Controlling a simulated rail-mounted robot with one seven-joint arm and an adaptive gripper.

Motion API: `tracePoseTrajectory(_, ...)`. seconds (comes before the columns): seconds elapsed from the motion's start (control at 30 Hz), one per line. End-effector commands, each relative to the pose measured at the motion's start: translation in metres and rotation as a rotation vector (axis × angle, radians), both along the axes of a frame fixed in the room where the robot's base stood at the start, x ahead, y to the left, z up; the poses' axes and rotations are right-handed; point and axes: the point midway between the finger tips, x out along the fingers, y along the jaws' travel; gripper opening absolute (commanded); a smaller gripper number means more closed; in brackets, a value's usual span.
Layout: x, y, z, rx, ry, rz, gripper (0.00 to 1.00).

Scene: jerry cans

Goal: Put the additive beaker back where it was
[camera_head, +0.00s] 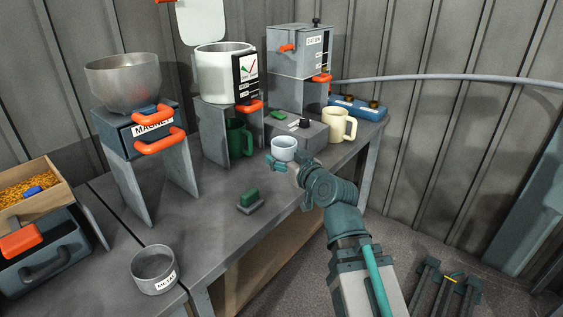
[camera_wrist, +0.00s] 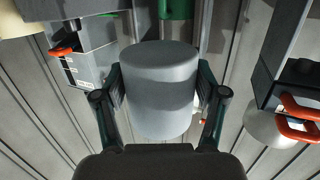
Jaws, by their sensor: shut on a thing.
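The beaker (camera_head: 284,145), a small pale blue-grey cup, is in my gripper (camera_head: 285,164) over the workbench, in front of a low grey box with a black knob. It looks upright. In the wrist view the beaker (camera_wrist: 160,88) fills the middle, with one dark green finger of my gripper (camera_wrist: 160,95) on each side of it. My gripper is shut on it. The head view does not clearly show the gap between the beaker and the bench top. No label shows on the beaker.
A cream mug (camera_head: 338,125) stands just right of the grey box (camera_head: 304,134). A green mug (camera_head: 238,138) stands under a white pot (camera_head: 222,74) on a stand.

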Motion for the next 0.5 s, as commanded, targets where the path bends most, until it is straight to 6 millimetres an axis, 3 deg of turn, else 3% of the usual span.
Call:
tracePoseTrajectory(0.1,0.006,0.000,0.003,0.000,0.005,-0.004,0.32)
tracePoseTrajectory(0.2,0.035,0.005,-0.018,-0.001,0.002,-0.004,0.32)
tracePoseTrajectory(0.3,0.047,0.007,-0.038,0.000,0.003,-0.004,0.32)
tracePoseTrajectory(0.5,0.066,0.011,-0.060,0.001,0.002,-0.003,0.32)
